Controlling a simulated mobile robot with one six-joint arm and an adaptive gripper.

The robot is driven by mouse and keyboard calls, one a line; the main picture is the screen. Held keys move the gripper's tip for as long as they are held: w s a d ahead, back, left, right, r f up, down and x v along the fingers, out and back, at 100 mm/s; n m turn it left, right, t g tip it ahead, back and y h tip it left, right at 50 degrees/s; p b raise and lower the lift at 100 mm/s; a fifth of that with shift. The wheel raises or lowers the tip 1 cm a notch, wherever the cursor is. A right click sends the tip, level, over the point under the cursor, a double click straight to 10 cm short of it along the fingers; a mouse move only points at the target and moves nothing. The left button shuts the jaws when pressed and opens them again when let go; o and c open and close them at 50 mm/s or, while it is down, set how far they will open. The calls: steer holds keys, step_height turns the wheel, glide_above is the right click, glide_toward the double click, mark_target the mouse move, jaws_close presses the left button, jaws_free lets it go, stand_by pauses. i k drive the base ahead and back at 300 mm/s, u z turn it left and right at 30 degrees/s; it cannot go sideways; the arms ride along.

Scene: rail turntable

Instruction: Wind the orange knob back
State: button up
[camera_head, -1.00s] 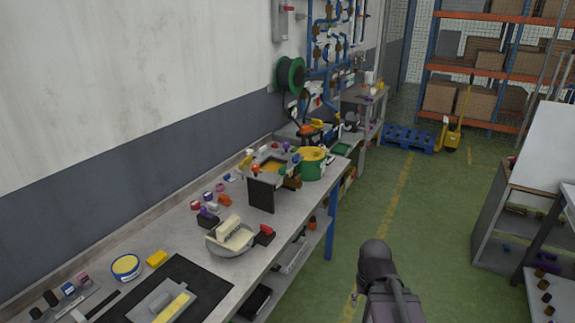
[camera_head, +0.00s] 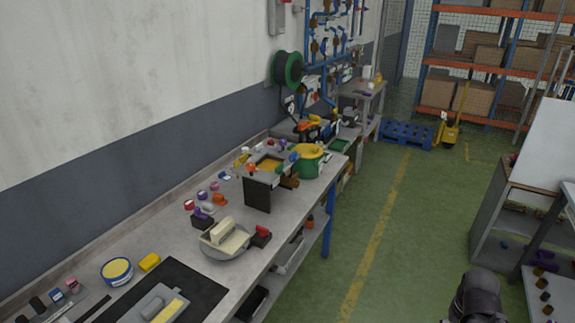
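A small orange piece (camera_head: 219,199) lies on the workbench (camera_head: 285,222) behind a round grey turntable-like base with a cream block (camera_head: 225,235). Another orange knob-like part (camera_head: 251,168) shows at the top of a dark-fronted fixture (camera_head: 258,194) farther along the bench. Both are too small to tell which is the orange knob, or how it is turned. A dark part of my arm (camera_head: 478,295) shows at the lower right, over the floor and well away from the bench. My gripper's fingers are not in view.
A green pot with a yellow top (camera_head: 306,160) stands beyond the fixture. A red-topped block (camera_head: 261,236) sits beside the cream block. A yellow block (camera_head: 149,262) and a blue-rimmed tin (camera_head: 116,271) are nearer. The green aisle floor (camera_head: 400,240) is clear; shelving (camera_head: 500,215) stands at right.

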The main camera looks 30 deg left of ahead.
mark_target(250, 167)
steer(key=z, duration=0.55)
steer(key=k, duration=0.7)
steer(key=u, duration=1.9)
steer(key=i, duration=0.7)
steer(key=z, duration=0.2)
